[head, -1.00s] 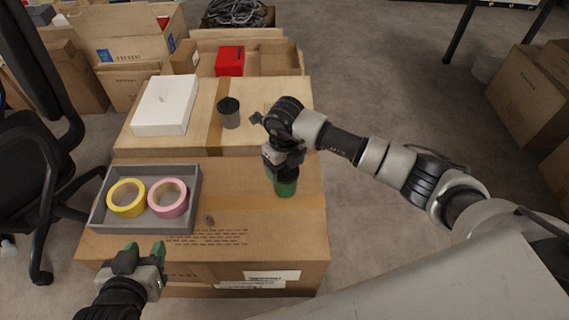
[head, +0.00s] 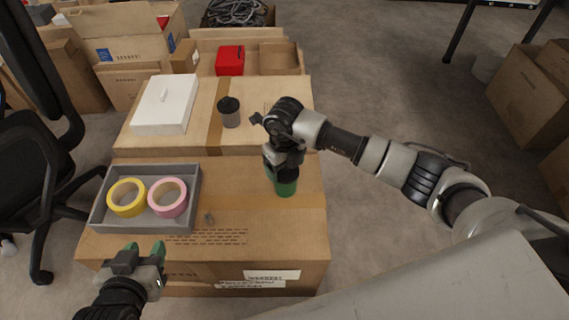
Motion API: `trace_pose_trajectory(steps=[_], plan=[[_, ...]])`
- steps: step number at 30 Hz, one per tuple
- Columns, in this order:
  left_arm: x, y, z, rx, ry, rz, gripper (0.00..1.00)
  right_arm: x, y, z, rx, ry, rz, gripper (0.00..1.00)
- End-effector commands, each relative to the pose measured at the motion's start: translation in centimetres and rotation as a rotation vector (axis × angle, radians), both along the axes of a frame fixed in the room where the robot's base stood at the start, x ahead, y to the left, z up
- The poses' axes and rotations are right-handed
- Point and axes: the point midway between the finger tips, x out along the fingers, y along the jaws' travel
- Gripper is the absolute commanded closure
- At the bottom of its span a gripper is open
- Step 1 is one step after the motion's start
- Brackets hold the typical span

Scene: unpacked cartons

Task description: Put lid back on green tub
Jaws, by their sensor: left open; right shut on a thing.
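The green tub (head: 286,188) stands upright on the near carton, right of its middle. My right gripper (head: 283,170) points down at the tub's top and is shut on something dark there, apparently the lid. The fingers and wrist hide most of it, so I cannot tell whether it sits flat on the rim. My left gripper (head: 145,250) is open and empty, with green fingertips, over the near left edge of the carton.
A grey tray (head: 188,213) holds a yellow tape roll (head: 126,198) and a pink one (head: 167,198). A black-lidded grey cup (head: 229,113) and a white box (head: 165,104) stand on the carton behind.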

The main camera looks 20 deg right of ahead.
Motion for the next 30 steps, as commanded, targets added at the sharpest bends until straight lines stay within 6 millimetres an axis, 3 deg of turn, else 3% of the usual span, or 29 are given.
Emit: trace_pose_trajectory(steps=[28, 29, 30], plan=[[-0.24, 0.01, -0.33, 0.006, 0.028, -0.001, 0.57, 0.04, 0.0, -0.02, 0.0, -0.001, 0.0, 0.45], [-0.24, 0.01, -0.33, 0.006, 0.028, -0.001, 0.57, 0.04, 0.0, -0.02, 0.0, -0.001, 0.0, 0.2], [-0.24, 0.02, -0.33, 0.006, 0.027, -0.001, 0.57, 0.04, 0.0, -0.02, 0.0, -0.001, 0.0, 0.14]])
